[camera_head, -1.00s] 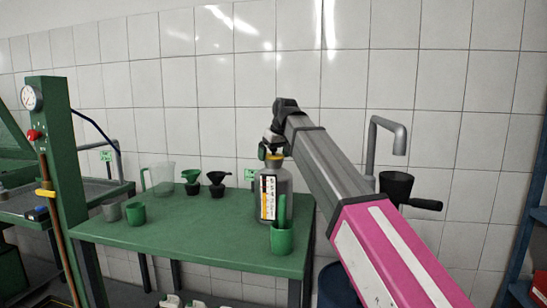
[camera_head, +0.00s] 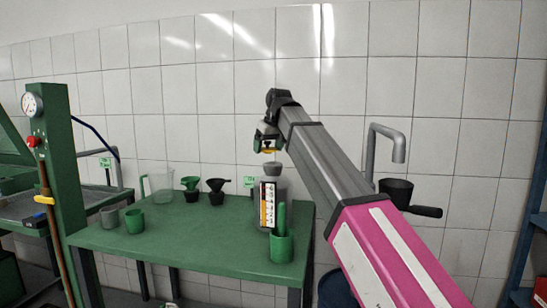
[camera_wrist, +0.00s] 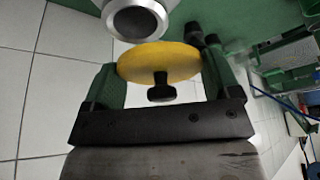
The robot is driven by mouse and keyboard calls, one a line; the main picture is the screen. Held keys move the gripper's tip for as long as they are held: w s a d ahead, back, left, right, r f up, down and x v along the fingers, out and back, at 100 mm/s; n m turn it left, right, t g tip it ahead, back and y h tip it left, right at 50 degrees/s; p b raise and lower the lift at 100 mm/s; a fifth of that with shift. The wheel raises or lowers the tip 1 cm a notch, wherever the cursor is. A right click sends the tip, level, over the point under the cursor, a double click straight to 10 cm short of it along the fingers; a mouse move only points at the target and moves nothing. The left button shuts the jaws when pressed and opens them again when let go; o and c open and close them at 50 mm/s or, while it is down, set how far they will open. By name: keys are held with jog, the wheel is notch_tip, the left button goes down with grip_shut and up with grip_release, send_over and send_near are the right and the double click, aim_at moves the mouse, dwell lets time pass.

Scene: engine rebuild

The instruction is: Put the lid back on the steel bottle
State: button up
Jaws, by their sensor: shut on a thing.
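The steel bottle (camera_head: 283,188) stands upright near the right end of the green table, with a white label on its front and its mouth uncovered. My gripper (camera_head: 268,144) is above the bottle, slightly left of its neck in the head view. It is shut on the yellow lid (camera_head: 268,151), and a small gap shows between lid and neck. In the wrist view the lid (camera_wrist: 158,61) is a yellow disc with a dark knob between the green fingers (camera_wrist: 160,85). The bottle's round open mouth (camera_wrist: 136,22) shows close beyond the lid, offset to the left.
A green cup (camera_head: 281,248) holding a green stick stands in front of the bottle. Funnels (camera_head: 216,190), a clear jug (camera_head: 158,182) and a green mug (camera_head: 134,222) stand further left. The table's (camera_head: 195,240) middle is clear. A grey pipe (camera_head: 372,150) rises at right.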

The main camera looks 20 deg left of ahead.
aim_at(274, 148)
jog(key=s+a+r, duration=0.5)
jog(key=s, duration=0.2)
jog(key=w+d+f, duration=0.1)
jog(key=w+d, duration=0.1)
jog(key=w, duration=0.1)
jog(key=w+d, duration=0.2)
jog(key=w, duration=0.1)
jog(key=w+d+f, duration=0.1)
jog(key=w+d, duration=0.1)
jog(key=w, duration=0.1)
jog(key=shift+d+f, duration=0.25)
jog(key=shift+f, duration=3.15)
jog(key=shift+s+f, duration=0.1)
jog(key=shift+f, duration=0.1)
jog(key=o, duration=0.8)
jog(key=shift+r, duration=0.15)
